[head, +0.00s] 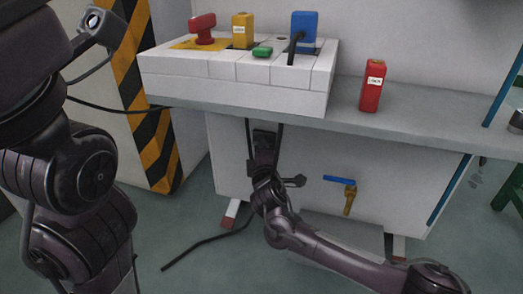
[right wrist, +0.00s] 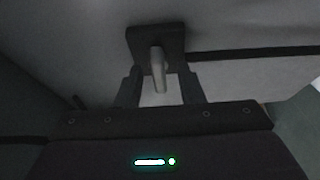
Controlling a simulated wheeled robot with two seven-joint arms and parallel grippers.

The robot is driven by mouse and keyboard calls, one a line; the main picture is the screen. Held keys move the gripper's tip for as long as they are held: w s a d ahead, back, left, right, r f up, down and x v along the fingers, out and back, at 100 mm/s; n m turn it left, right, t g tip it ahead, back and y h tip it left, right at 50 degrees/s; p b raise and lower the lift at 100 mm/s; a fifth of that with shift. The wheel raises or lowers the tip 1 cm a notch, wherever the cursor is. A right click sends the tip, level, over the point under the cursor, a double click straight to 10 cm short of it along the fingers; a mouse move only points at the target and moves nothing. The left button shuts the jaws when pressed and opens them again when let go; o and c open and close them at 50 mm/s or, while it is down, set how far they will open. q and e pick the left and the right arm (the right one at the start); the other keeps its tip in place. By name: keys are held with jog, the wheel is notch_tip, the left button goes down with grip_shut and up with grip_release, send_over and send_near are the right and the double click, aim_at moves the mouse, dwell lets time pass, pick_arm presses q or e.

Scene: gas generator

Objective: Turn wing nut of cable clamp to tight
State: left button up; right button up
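The cable clamp shows in the right wrist view as a dark square plate (right wrist: 140,36) on the pale panel. A light grey, bar-like part, which looks like the wing nut (right wrist: 158,70), sticks out from it. My right gripper (right wrist: 162,82) is open, with one finger on each side of this part and gaps visible. In the head view my right gripper (head: 263,150) is up against the front panel below the counter, and mostly hides the clamp (head: 264,136). My left arm fills the left side; its gripper fingers are not seen.
The counter (head: 420,125) overhangs the panel just above my right gripper. A white box (head: 230,95) with a red valve, coloured blocks and a green button stands on it. A red block (head: 372,86) stands beside. A brass tap with blue handle (head: 341,181) is to the right. A black cable (head: 205,240) lies below.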

jog(key=s+p, duration=0.5)
jog(key=s, duration=0.3)
jog(key=shift+d, duration=0.35)
jog(key=shift+w, duration=0.1)
